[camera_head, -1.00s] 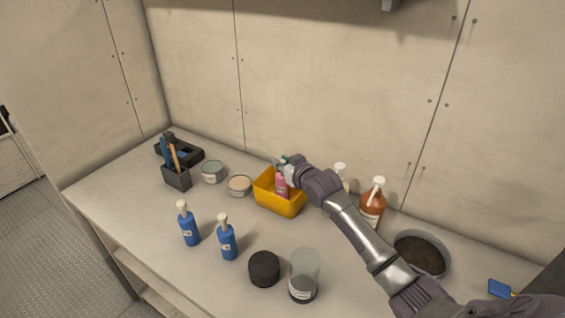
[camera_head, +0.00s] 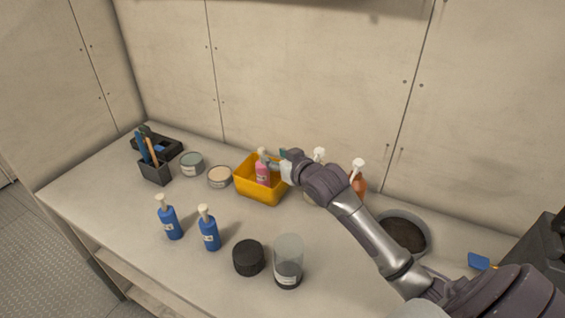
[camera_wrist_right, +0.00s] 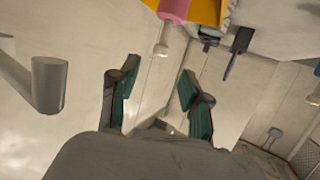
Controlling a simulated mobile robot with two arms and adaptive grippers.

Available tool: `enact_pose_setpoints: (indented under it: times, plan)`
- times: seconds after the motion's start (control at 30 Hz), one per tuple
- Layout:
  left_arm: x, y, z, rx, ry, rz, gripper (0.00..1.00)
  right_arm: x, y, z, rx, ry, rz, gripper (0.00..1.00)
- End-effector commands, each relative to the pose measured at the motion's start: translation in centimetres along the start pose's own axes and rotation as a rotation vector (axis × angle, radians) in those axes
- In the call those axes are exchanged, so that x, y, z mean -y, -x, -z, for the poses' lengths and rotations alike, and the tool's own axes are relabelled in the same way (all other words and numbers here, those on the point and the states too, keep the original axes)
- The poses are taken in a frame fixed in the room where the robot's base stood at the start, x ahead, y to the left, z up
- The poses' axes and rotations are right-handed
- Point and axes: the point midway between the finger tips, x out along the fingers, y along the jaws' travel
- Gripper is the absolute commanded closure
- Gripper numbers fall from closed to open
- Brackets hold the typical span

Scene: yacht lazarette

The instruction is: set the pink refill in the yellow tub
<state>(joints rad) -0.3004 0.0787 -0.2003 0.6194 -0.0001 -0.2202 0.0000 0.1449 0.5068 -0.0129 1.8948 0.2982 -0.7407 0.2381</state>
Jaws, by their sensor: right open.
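The pink refill (camera_head: 262,175), a small pink bottle with a pale pump top, stands inside the yellow tub (camera_head: 265,197) in the head view. It looks upright; its base is hidden by the tub's front wall. In the wrist view the pink refill (camera_wrist_right: 174,9) and the yellow tub (camera_wrist_right: 207,12) show at the top edge, the pump pointing between my fingers but apart from them. My right gripper (camera_head: 281,160) is just right of the refill, over the tub's right-rear side. Its fingers are open and empty in the wrist view (camera_wrist_right: 155,88). My left gripper is not in view.
Two blue pump bottles (camera_head: 209,232), a black round container (camera_head: 248,258) and a clear jar (camera_head: 288,262) stand in front. Two low tins (camera_head: 191,164) and a tool holder (camera_head: 155,172) are at left. An orange pump bottle (camera_head: 359,181) stands behind my right arm.

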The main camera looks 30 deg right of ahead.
Motion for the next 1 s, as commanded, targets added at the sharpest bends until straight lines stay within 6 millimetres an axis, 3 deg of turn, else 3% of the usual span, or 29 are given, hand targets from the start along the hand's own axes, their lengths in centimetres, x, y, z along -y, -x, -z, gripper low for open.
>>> enact_pose_setpoints:
  times: [0.1, 0.3, 0.83, 1.0]
  plan:
    - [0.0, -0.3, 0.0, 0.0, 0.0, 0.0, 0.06, 0.0, 1.9, -0.1, 0.0, 0.0, 0.001, 0.53]
    - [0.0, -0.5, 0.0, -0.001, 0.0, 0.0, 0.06, 0.0, 3.5, 0.0, 0.0, 0.0, 0.0, 0.53]
    - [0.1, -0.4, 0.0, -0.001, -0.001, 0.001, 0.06, 0.0, 3.6, 0.1, 0.0, -0.001, 0.0, 0.53]
    - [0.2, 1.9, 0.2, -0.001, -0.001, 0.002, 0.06, 0.0, 4.2, 2.3, -0.001, -0.001, 0.0, 0.53]
